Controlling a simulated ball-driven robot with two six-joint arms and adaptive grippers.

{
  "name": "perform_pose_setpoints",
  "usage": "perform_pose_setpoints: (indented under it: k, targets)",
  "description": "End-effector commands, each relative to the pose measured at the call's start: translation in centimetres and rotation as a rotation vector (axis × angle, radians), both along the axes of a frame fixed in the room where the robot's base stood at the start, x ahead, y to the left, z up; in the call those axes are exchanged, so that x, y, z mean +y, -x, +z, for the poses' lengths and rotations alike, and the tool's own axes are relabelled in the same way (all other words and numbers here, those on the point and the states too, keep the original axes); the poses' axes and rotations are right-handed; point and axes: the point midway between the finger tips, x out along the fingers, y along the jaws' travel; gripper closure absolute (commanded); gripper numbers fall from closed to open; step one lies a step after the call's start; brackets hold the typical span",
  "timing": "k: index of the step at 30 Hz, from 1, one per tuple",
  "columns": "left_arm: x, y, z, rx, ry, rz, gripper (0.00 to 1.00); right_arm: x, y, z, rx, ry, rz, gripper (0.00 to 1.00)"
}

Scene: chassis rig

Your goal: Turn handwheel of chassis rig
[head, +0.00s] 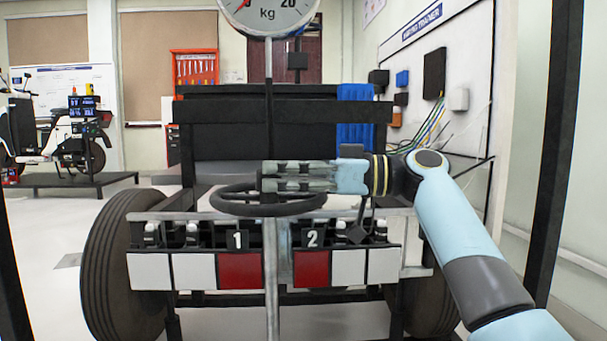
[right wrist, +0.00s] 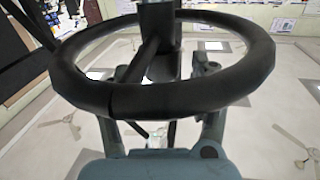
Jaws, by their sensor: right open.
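The black handwheel (head: 268,210) lies nearly flat on an upright post at the middle of the chassis rig. In the right wrist view the handwheel rim (right wrist: 180,98) crosses the picture close up, with a spoke and the hub behind it. My right gripper (head: 264,178) reaches in from the right, level with the wheel in the head view. Its fingers are apart. In the right wrist view the fingers (right wrist: 168,72) pass behind the near rim, which hides part of them; contact cannot be told. My left gripper is not in view.
A kg dial (head: 268,14) stands on the post above the wheel. A row of white and red plates (head: 241,271) and a tyre (head: 122,265) are below. A wall panel with wires (head: 436,85) is at right. Open floor lies at left.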

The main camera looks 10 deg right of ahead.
Motion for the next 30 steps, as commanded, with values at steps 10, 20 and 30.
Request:
perform_pose_setpoints:
  k: [10, 20, 30]
  targets:
    - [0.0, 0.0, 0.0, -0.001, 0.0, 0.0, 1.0, -6.8, 1.7, -0.2, 0.002, 0.008, -0.004, 0.38]
    - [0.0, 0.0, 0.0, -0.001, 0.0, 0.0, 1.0, -11.0, 2.9, -0.1, 0.002, 0.003, -0.002, 0.38]
    - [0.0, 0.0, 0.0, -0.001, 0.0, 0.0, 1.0, -11.2, 3.0, -0.2, 0.003, 0.001, -0.001, 0.38]
